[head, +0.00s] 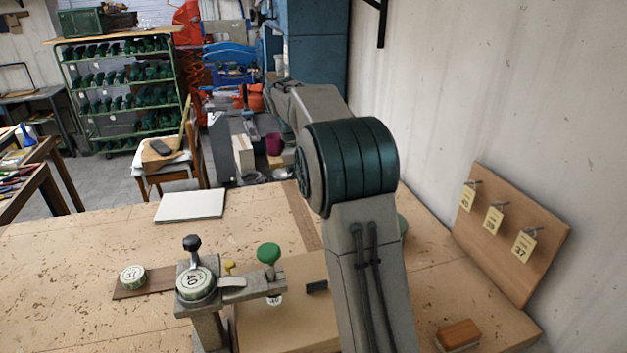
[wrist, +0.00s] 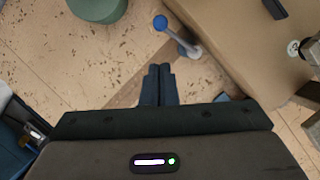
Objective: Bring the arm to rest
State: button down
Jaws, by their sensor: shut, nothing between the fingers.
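My arm rises across the right half of the head view, with a grey link and a dark green ringed joint, and it bends away toward the back. In the head view my fingertips cannot be made out. In the wrist view my gripper (wrist: 158,72) is shut, its two dark fingers together with nothing between them. It is above the speckled workbench (wrist: 50,62), apart from the things around it.
A blue-knobbed lever (wrist: 162,24) and a green round thing (wrist: 98,6) are near my gripper. A tag board (head: 510,235) leans at the right wall, near a brown block (head: 458,335). The bench's left part is mostly clear.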

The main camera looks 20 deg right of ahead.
jog(key=shift+w+a+r, duration=0.15)
jog(key=shift+r, duration=0.35)
jog(key=m+t+y, duration=0.3)
jog(key=m+t, duration=0.3)
jog(key=m, duration=0.3)
send_over(327, 330)
jog(key=x, duration=0.4)
jog(key=shift+s+f, duration=0.25)
jog(key=shift+f, duration=0.1)
jog(key=shift+s+f, duration=0.3)
dwell(0.7)
